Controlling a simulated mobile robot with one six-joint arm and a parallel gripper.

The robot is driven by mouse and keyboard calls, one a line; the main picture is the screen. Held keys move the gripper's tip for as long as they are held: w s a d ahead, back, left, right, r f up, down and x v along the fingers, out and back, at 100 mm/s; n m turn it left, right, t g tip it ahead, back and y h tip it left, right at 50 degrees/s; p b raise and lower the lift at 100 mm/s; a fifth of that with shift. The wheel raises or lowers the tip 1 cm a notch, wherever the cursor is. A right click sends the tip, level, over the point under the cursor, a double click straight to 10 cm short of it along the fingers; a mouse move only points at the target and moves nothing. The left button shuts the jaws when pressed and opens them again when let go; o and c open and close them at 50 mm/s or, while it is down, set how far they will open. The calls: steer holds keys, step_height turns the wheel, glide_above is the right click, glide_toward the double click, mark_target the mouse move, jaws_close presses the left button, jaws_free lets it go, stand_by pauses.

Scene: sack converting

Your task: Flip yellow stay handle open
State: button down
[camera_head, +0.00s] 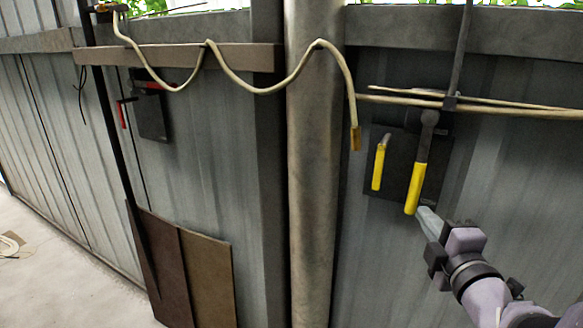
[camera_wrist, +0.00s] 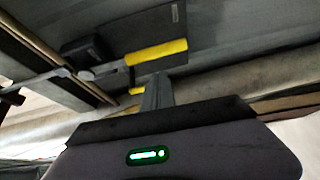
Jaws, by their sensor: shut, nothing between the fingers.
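In the head view, a long yellow handle (camera_head: 416,187) on a dark lever hangs steeply downward, its lower end tilted slightly left, in front of a dark plate (camera_head: 398,172) on the corrugated wall. A shorter yellow grip (camera_head: 379,167) stands beside it on the left. My gripper (camera_head: 424,214) is shut and empty, its tips close to the long handle's lower end; I cannot tell whether they touch. In the wrist view, a yellow bar (camera_wrist: 158,52) lies just beyond my gripper (camera_wrist: 156,80). A second yellow piece (camera_wrist: 136,91) is partly hidden behind the fingers.
A thick round post (camera_head: 314,170) stands left of the plate. A cream cord (camera_head: 265,90) loops across the wall and hangs beside the post. A thin dark rod (camera_head: 460,50) rises above the handle. Brown boards (camera_head: 208,275) lean at lower left.

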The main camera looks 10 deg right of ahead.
mark_target(419, 172)
steer(key=shift+d+r+n+y, duration=0.1)
steer(key=shift+n+y, duration=0.2)
steer(key=shift+n, duration=0.1)
steer(key=shift+r, duration=0.1)
steer(key=w+p, duration=0.8)
steer(key=w, duration=0.2)
steer(key=shift+d, duration=0.25)
steer(key=shift+s+d, duration=0.1)
